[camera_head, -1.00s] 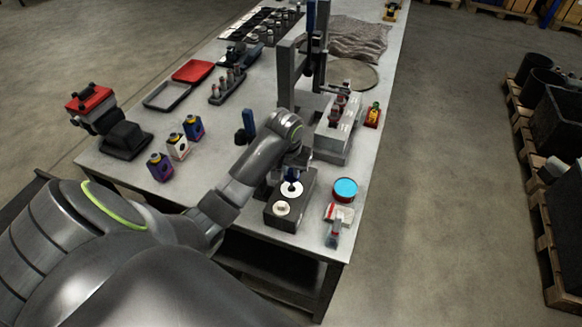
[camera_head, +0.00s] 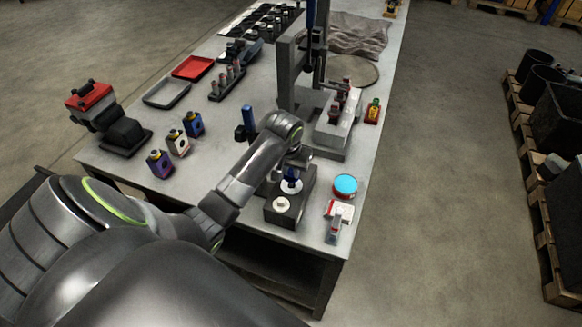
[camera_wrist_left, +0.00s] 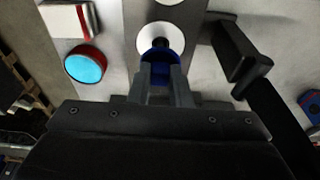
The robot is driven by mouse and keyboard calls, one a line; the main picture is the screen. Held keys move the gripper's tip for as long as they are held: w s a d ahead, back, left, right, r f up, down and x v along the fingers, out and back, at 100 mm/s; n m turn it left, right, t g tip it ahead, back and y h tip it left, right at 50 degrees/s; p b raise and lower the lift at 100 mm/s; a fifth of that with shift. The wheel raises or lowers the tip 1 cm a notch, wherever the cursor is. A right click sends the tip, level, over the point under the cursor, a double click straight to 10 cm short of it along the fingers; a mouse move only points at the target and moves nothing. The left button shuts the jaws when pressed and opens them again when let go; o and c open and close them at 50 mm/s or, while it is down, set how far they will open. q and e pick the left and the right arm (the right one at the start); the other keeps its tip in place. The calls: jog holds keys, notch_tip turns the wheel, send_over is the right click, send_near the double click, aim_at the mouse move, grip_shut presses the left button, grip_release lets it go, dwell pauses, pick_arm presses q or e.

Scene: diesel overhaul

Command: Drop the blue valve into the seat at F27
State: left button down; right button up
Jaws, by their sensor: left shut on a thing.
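A blue valve (camera_head: 291,174) is held by my left gripper (camera_head: 292,165) over the far white ring (camera_head: 291,187) on a dark block (camera_head: 304,206). The wrist view shows the two fingers (camera_wrist_left: 161,82) shut on the valve's blue body (camera_wrist_left: 160,57). Its dark end points to the middle of the white ring (camera_wrist_left: 145,38) and hides part of it. I cannot tell whether it touches the ring. A second white ring (camera_head: 281,204) lies on the block's near end. No F27 label is readable. My right gripper is not in view.
A cyan-topped round tin (camera_head: 345,185) and a red-and-white box (camera_head: 338,210) stand right of the block. A grey fixture (camera_head: 337,128) stands behind it. A dark stand with a blue upright (camera_head: 248,122) is to the left. Small colored bottles (camera_head: 178,143) stand farther left.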

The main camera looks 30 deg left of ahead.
aim_at(290, 176)
pick_arm(q)
jog(key=shift+f, duration=0.35)
dwell(0.3)
jog(key=shift+f, duration=0.3)
jog(key=shift+f, duration=0.2)
jog(key=shift+f, duration=0.35)
jog(key=shift+f, duration=0.75)
dwell(0.8)
jog(key=c, duration=1.3)
grip_release()
jog(key=shift+o, duration=0.7)
